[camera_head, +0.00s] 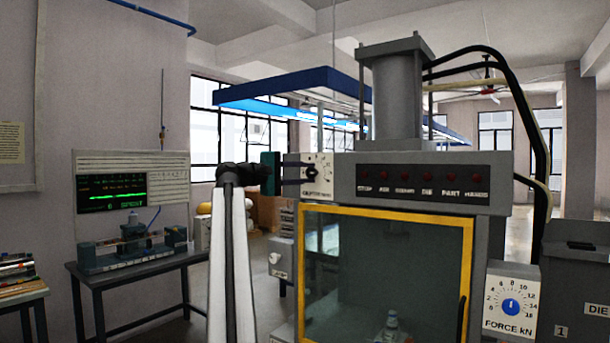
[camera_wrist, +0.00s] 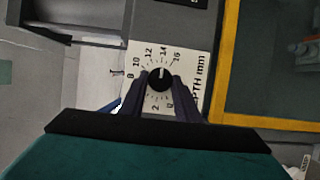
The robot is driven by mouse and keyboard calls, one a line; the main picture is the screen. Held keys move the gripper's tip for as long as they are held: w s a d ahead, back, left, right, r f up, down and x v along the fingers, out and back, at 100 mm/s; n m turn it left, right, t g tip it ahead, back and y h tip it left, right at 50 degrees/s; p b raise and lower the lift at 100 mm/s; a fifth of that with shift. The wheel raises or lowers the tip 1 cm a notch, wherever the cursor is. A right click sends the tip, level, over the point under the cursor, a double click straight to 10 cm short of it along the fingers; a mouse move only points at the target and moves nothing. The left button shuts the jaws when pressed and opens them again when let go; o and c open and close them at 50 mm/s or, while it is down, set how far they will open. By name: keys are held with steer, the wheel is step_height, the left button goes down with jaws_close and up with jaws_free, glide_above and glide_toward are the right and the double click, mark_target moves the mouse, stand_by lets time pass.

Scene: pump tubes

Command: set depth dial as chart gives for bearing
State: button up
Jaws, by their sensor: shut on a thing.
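The depth dial is a black round knob (camera_wrist: 160,80) on a white plate (camera_wrist: 192,60) marked "…PTH mm" in the wrist view. A light mark on the knob points up the picture, roughly toward 14; the exact reading is too small to tell. My gripper (camera_wrist: 160,82) is shut on the knob, one dark finger on each side. The fingers hide part of the scale. In the head view my gripper (camera_head: 296,172) reaches the plate (camera_head: 320,168) at the press's upper left. No bearing or depth chart can be made out.
The press has a yellow-framed glass door (camera_head: 395,213) and several red lamps above it. A FORCE kN dial (camera_head: 511,307) is at lower right, beside a grey die box (camera_head: 580,290). A bench with a green-text screen (camera_head: 113,192) stands left.

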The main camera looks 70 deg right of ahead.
steer(key=o, duration=1)
steer(key=b+v, duration=0.2)
steer(key=v, duration=1.2)
steer(key=shift+d, duration=0.1)
